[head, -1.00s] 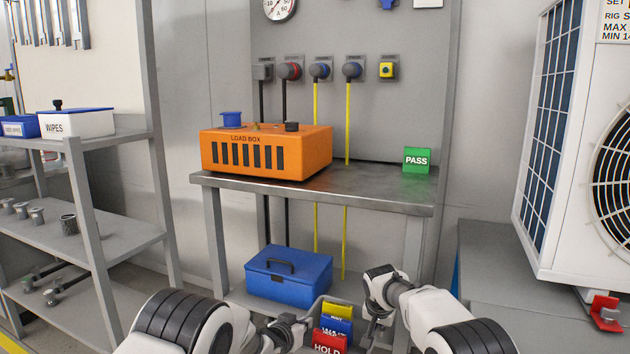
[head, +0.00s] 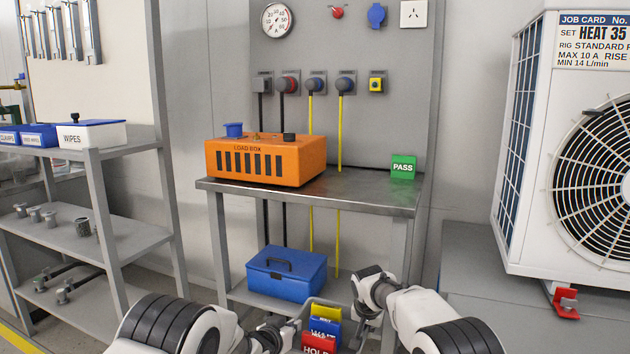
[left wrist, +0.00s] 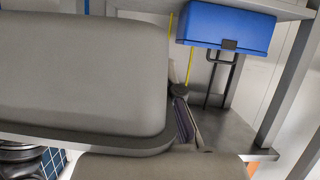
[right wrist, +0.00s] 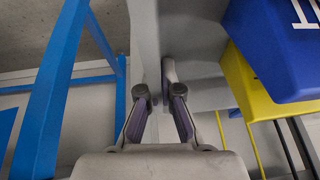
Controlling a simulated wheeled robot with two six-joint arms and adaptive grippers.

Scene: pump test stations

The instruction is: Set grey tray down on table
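The grey tray (head: 349,324) is low at the bottom of the head view, between my two grippers. It holds a yellow, a blue and a red HOLD block (head: 318,342). My left gripper (head: 291,327) is at its left side; in the left wrist view the tray wall (left wrist: 80,75) hides much of the fingers. My right gripper (head: 366,318) is at its right side; in the right wrist view its fingers (right wrist: 144,75) are on either side of the tray wall (right wrist: 145,35). The metal table (head: 350,197) stands beyond and above the tray, apart from it.
On the table, an orange load box (head: 265,160) stands left and a green PASS block (head: 403,167) right; the top between them is clear. A blue toolbox (head: 287,272) sits on the lower shelf. Shelving (head: 130,235) stands left, a white fan unit (head: 530,180) right.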

